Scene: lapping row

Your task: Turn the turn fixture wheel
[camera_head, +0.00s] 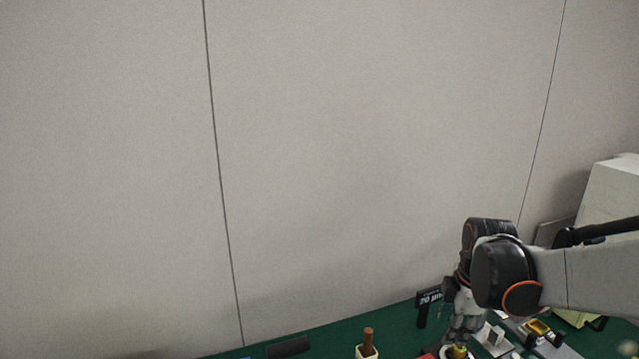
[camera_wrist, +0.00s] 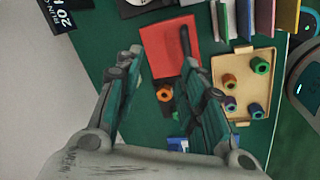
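I cannot make out the turn fixture wheel for certain in either view. My gripper (camera_wrist: 161,56) is open in the wrist view, its two dark green-padded fingers apart with nothing held between them. Beyond the fingers, a red flat piece (camera_wrist: 168,43) lies on the green bench top, with a dark bar by its right side. An orange ring-like piece (camera_wrist: 164,95) shows between the fingers, lower down. In the head view my gripper (camera_head: 462,330) points down at the bench's lower right, above a small yellow-green item (camera_head: 458,351); the arm hides part of that area.
A tan tray (camera_wrist: 237,52) with several coloured nut-like pieces lies right of the fingers. Upright coloured sheets (camera_wrist: 262,14) stand behind it. A dark sign (camera_head: 429,297) stands near the wall. A brown-handled item (camera_head: 368,342) stands farther left. A pale box (camera_head: 614,190) is at right.

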